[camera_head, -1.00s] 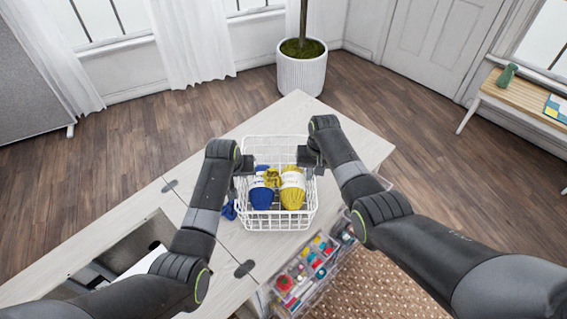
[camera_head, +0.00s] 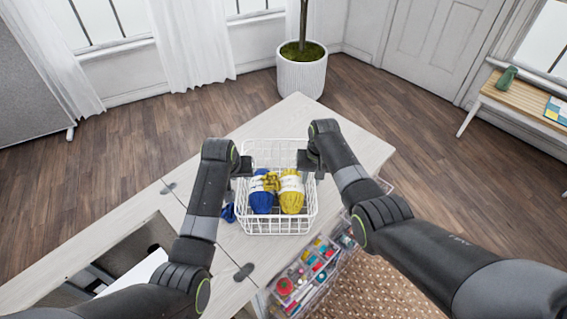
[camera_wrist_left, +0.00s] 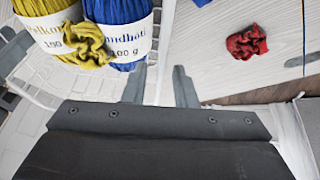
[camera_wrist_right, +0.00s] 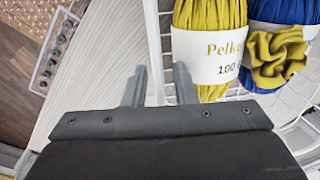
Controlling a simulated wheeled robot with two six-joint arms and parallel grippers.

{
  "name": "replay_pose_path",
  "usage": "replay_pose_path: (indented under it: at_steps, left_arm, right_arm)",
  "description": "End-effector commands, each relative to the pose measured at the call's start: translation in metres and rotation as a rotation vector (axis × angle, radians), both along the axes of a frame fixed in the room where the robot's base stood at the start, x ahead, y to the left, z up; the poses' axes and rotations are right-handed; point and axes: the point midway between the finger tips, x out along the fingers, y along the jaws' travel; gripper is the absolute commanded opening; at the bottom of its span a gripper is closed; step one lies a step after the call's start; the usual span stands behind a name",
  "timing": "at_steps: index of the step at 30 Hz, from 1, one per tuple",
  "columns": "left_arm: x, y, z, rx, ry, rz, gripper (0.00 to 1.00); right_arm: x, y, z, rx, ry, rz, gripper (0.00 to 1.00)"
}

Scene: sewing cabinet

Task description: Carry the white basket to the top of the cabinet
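The white wire basket (camera_head: 277,226) stands upright over the near part of the pale cabinet top (camera_head: 330,140); I cannot tell whether its bottom touches. It holds a blue yarn ball (camera_head: 261,203), a yellow yarn ball (camera_head: 291,202) and a small yellow scrunched cloth (camera_head: 270,182). My left gripper (camera_wrist_left: 160,88) is at the basket's left wall, its fingers on either side of the rim. My right gripper (camera_wrist_right: 160,85) is at the right wall in the same way.
A blue cloth (camera_head: 228,213) lies left of the basket, and a red cloth (camera_wrist_left: 247,42) shows in the left wrist view. An open recess (camera_head: 110,265) is at the cabinet's left. Clear bins of sewing supplies (camera_head: 305,275) are at its front. The far cabinet top is clear.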

Motion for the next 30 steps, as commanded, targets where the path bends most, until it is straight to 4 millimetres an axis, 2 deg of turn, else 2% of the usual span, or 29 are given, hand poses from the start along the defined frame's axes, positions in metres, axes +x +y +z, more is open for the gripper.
replay_pose_path:
  at_steps: [9,15,20,26,30]
  left_arm:
    - [-0.014,0.004,0.035,0.0,-0.001,0.001,0.25]
    - [-0.02,0.005,0.047,0.001,-0.001,0.001,0.25]
    - [-0.021,0.006,0.049,0.001,0.002,0.0,0.25]
    - [-0.021,0.005,0.049,0.001,0.001,0.0,0.25]
    - [-0.021,0.005,0.049,0.001,0.001,0.0,0.25]
  right_arm:
    - [0.0,0.0,0.0,0.0,0.0,0.0,0.25]
    - [0.0,0.0,0.0,0.0,0.0,0.0,0.25]
    - [0.0,0.0,0.004,0.001,-0.001,0.0,0.25]
    - [0.001,-0.002,0.025,0.001,-0.003,0.0,0.25]
    - [0.001,-0.004,0.051,0.001,-0.005,0.0,0.25]
